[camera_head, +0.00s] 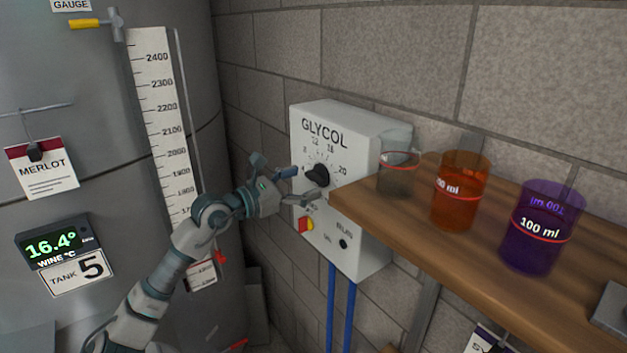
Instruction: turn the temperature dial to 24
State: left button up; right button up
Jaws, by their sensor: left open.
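The temperature dial is a black knob (317,176) on the front of a white box (340,229) marked GLYCOL, fixed to the wall. Its printed scale shows 8, 12, 16 and 20; the mark for 24 cannot be made out. The knob's exact setting is too small to read. My left gripper (308,184) is open in front of the dial, one finger at the knob's upper left and the other below it. I cannot tell whether either finger touches the knob. My right gripper is not in view.
A wooden shelf (388,222) juts out right of the box, holding a clear beaker (397,178), an orange beaker (461,190) and a purple beaker (541,227). A steel tank (90,120) with a level scale stands left. Its display (51,243) reads 16.4°. Blue pipes (340,312) run below the box.

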pick_arm(q)
jog(key=v, duration=0.8)
jog(key=shift+a+f, duration=0.2)
jog(key=shift+a, duration=0.15)
